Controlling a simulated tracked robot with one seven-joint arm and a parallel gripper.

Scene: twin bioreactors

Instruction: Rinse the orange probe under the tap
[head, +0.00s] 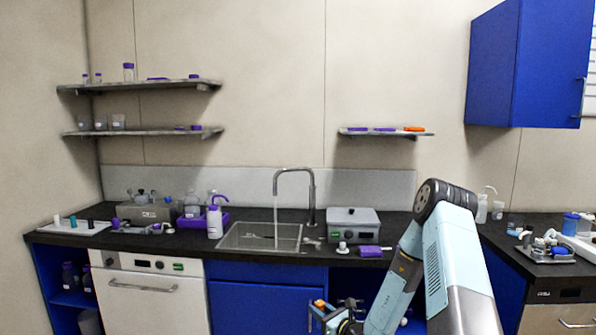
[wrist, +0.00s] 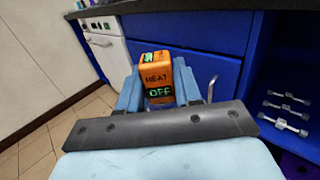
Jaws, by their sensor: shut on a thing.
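The orange probe (wrist: 157,72) shows as an orange block with "HEAT" and a green "OFF" on its face. My gripper (wrist: 158,88) is shut on it, one finger on each side. In the head view the orange probe (head: 319,303) is low in front of the blue cabinets, below the counter top and right of the sink. The rest of the probe is hidden. The tap (head: 312,190) is a tall curved metal spout at the back of the sink (head: 232,238). A thin stream of water falls from it into the basin.
The dark counter holds a white bottle (head: 214,222) left of the sink and a grey boxed device (head: 353,223) right of it. An open blue cabinet (wrist: 285,75) is at the right in the wrist view.

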